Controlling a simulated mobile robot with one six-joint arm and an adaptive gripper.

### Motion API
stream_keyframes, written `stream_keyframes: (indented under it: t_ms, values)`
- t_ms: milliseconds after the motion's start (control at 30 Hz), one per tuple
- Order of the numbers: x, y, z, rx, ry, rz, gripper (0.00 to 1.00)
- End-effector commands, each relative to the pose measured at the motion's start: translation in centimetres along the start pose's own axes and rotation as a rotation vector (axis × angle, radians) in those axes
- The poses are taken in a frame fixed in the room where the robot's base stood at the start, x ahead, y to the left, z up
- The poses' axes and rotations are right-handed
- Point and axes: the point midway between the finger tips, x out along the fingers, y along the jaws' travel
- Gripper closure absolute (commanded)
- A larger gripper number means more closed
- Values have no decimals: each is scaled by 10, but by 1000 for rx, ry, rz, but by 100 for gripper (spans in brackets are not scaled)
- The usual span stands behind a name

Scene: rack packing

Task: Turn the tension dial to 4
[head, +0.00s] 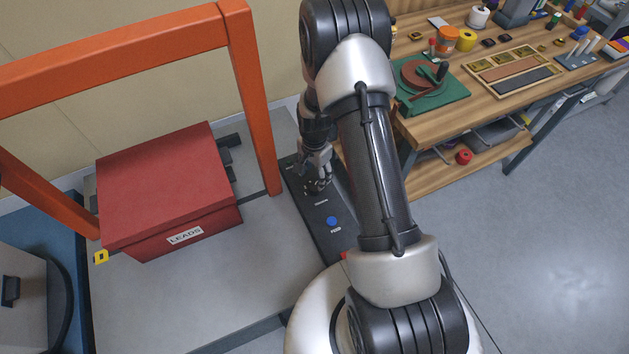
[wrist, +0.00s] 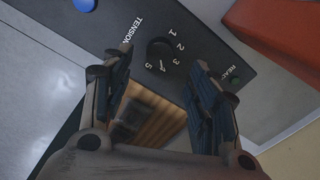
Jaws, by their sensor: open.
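The tension dial (wrist: 159,50) is a small round black knob on a dark control panel (wrist: 207,42). White numbers 1 to 5 curve around one side of it, beside the word TENSION. I cannot make out which number its pointer faces. My gripper (wrist: 155,68) is open, with one finger on each side of the dial in the wrist view; nothing is between the fingers. I cannot tell how far above the dial they are. In the head view my gripper (head: 318,184) is over the far part of the panel (head: 318,235) and hides the dial.
A blue button (head: 331,221) sits nearer on the panel. A small READY lamp (wrist: 236,84) is at its other end. An orange frame post (head: 257,110) and a red LEADS box (head: 165,195) stand left. A wooden workbench (head: 425,45) is right.

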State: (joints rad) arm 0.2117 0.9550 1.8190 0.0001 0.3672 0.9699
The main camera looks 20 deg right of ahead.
Motion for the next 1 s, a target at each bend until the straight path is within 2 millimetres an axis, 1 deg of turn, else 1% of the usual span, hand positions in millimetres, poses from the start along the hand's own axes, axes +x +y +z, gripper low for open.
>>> stream_keyframes:
  t_ms: [33,100,200,333,467,933,1000]
  values:
    - [-12,-1,-1,0,3,-4,46]
    - [-26,-1,-1,0,2,-3,46]
    - [-42,-1,0,0,2,-3,46]
    - [-54,0,0,0,1,-1,46]
    - [-58,0,0,0,0,0,46]
    - [-58,0,0,0,0,0,46]
    - [-61,0,0,-4,1,-2,46]
